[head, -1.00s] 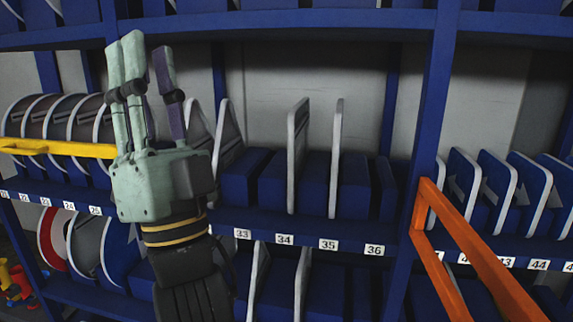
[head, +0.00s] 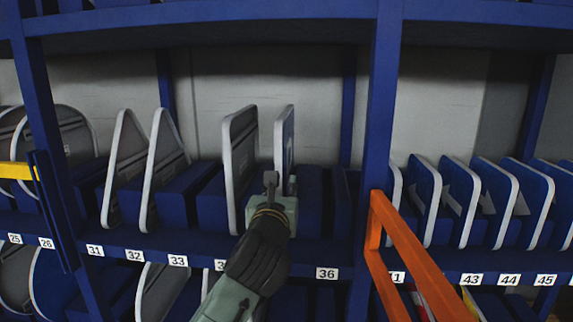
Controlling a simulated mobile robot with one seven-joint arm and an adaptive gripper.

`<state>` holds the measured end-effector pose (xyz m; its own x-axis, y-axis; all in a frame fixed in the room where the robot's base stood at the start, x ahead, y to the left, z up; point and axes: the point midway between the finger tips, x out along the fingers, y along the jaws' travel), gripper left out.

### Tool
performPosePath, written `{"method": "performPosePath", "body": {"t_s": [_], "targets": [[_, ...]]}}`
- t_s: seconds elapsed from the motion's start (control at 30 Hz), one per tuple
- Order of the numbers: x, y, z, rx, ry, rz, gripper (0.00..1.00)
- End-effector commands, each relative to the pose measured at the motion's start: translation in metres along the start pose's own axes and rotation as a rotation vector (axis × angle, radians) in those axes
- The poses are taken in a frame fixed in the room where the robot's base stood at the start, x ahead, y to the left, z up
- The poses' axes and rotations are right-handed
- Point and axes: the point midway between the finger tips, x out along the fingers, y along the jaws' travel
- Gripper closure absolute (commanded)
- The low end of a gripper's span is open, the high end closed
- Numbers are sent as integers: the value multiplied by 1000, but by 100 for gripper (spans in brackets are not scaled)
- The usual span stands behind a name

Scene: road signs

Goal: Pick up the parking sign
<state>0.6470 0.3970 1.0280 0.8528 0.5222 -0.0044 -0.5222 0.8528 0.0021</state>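Two upright signs stand nearly edge-on in the middle bay: a grey-backed sign with a pale rim (head: 240,150) and a narrower sign with a bluish face (head: 286,135) to its right. No parking symbol can be read, so I cannot tell for sure which is the parking sign. My gripper (head: 270,182) points into the shelf in front of these two signs, overlapping the lower part of the bluish one. I see it from behind; its fingers are mostly hidden, and I cannot tell whether it touches a sign.
Blue dividers and numbered labels line the shelf edge (head: 327,272). Triangular signs (head: 123,165) stand to the left. A blue post (head: 381,120) and an orange bar (head: 415,260) lie to the right, with several blue signs beyond. A yellow bar (head: 17,171) is at far left.

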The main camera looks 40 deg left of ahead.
Motion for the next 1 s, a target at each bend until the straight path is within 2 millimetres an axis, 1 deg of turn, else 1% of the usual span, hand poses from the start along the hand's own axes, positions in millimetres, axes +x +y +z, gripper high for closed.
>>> {"method": "performPosePath", "body": {"t_s": [0.03,0.1,0.27,0.43,0.5,0.6,0.87,1.0], "targets": [[8,0,2,-2,1,0,74],[15,0,2,-2,-1,1,74],[26,0,5,-3,-1,1,74],[51,-1,15,-3,-1,0,74],[60,0,12,-3,-1,1,74],[69,-1,11,-3,-2,0,74],[71,0,10,-2,-4,0,74],[71,0,10,-2,-4,0,84]]}}
